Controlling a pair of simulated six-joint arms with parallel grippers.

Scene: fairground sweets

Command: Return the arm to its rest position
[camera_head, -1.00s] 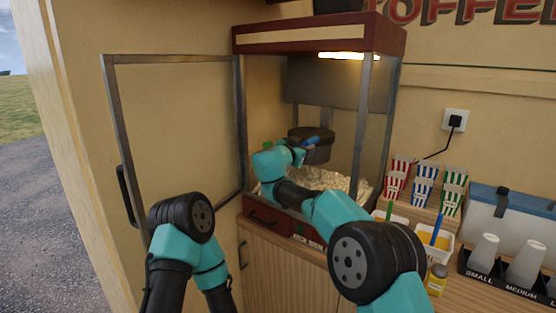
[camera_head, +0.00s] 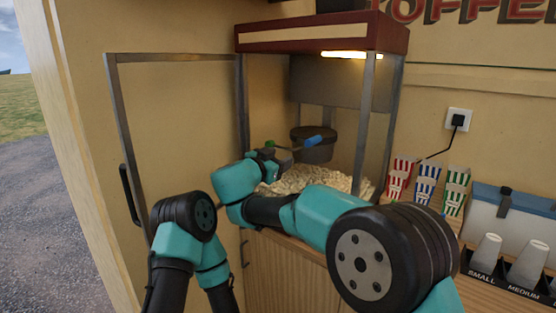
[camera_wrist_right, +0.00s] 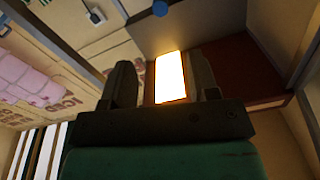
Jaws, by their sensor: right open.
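My right arm bends across the front of the popcorn machine (camera_head: 390,38). Its gripper (camera_head: 268,155) is at the machine's open front left, small and partly hidden by the wrist. In the right wrist view the gripper's two dark fingers (camera_wrist_right: 163,80) stand well apart with nothing between them. Beyond them are a bright lamp panel (camera_wrist_right: 170,78) and a blue knob (camera_wrist_right: 160,8). My left arm shows at lower left in the head view; its gripper is out of view.
The machine's glass door (camera_head: 112,90) stands open to the left. A dark kettle (camera_head: 313,152) with a blue handle (camera_head: 314,140) hangs over popcorn (camera_head: 340,180). Striped boxes (camera_head: 427,185) and white cups (camera_head: 487,250) stand on the right.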

